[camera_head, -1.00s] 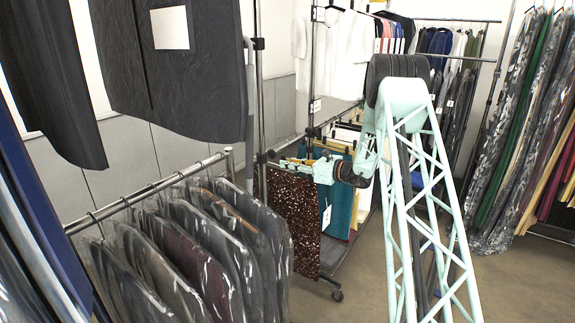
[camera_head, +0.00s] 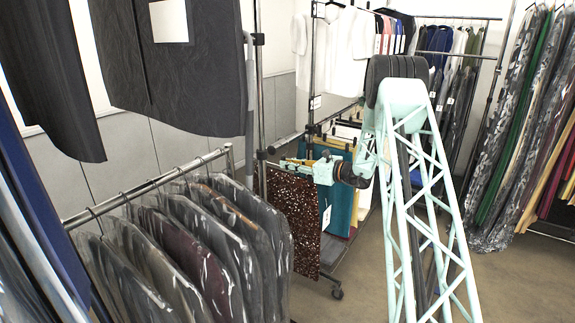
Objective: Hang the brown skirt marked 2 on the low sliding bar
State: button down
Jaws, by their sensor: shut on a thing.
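The brown skirt (camera_head: 292,222), dark and speckled, hangs upright at the left end of a low row of garments. My gripper (camera_head: 290,164) is small and partly hidden at the top of this skirt, shut on it or its hanger. The exact grip is too small to make out. A low bar (camera_head: 287,142) shows its end just above my gripper. I cannot tell whether the skirt's hanger touches a bar. No mark 2 is readable on the skirt.
A teal garment (camera_head: 338,195) with a white tag hangs close right of the skirt. An upright post (camera_head: 261,110) stands just left of my gripper. Plastic-covered clothes (camera_head: 190,255) crowd the front left. Clear floor (camera_head: 365,270) lies right of the skirt.

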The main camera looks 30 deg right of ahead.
aim_at(311, 176)
jog(key=shift+f+b, duration=0.4)
jog(key=shift+f, duration=0.3)
dwell(0.3)
jog(key=c, duration=2.6)
grip_release()
jog(key=shift+c, duration=0.2)
jog(key=shift+v, duration=6)
